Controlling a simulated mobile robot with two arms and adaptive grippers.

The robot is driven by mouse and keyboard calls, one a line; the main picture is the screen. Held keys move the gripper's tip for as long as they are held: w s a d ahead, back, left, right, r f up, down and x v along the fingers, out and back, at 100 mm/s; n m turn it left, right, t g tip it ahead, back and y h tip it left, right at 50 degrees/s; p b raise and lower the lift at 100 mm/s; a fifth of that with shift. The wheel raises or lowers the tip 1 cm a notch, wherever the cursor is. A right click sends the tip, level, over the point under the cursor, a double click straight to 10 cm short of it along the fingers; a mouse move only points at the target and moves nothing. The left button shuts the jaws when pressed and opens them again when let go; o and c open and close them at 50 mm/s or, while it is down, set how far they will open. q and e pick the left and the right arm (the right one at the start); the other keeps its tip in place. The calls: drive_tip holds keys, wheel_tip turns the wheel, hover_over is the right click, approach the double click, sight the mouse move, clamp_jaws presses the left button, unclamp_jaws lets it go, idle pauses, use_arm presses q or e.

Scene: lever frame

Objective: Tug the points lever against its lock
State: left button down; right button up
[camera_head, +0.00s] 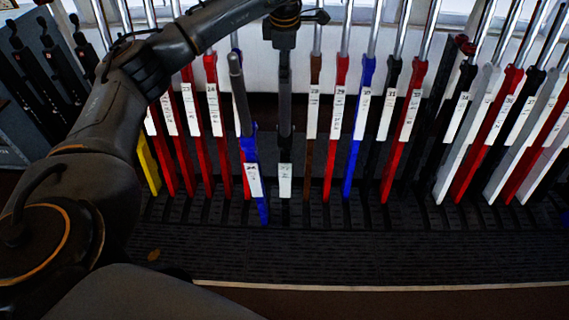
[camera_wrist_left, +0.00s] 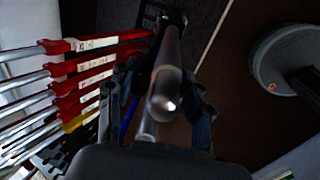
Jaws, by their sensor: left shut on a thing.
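The points lever (camera_head: 285,181) looks like the dark lever with a white label, just right of the blue lever, in the middle of the head view. Its grey handle leans toward me. My left gripper (camera_head: 284,42) comes down over the top of this handle and is shut on it. In the left wrist view, the metal handle (camera_wrist_left: 168,90) runs between the two dark fingers of the left gripper (camera_wrist_left: 160,85). The gripper hides part of the handle's top. My right gripper is not in view.
A blue lever (camera_head: 253,175) also leans forward, close on the left. Red levers (camera_head: 216,110) and a yellow one (camera_head: 148,165) stand farther left. A long row of red, blue, black and white levers stands to the right. The dark ribbed floor plate (camera_head: 350,245) in front is clear.

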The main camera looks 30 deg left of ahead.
use_arm(q)
drive_tip(key=shift+w+a+r, duration=0.3)
drive_tip(key=shift+a+r, duration=0.05)
drive_tip(key=shift+r, duration=0.25)
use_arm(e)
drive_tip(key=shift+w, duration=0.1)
use_arm(q)
drive_tip(key=shift+f, duration=0.15)
drive_tip(key=c, duration=0.9)
unclamp_jaws()
drive_tip(key=shift+d, duration=0.1)
drive_tip(key=o, duration=0.3)
drive_tip(key=shift+w+f, duration=0.2)
drive_tip(key=shift+o, duration=0.4)
drive_tip(key=shift+w+a+f, duration=0.1)
drive_tip(key=shift+a+f, duration=0.1)
drive_tip(key=shift+s+d, duration=0.25)
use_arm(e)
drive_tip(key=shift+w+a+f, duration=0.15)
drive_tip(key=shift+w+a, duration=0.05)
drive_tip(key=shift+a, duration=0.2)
use_arm(q)
drive_tip(key=shift+f, duration=0.15)
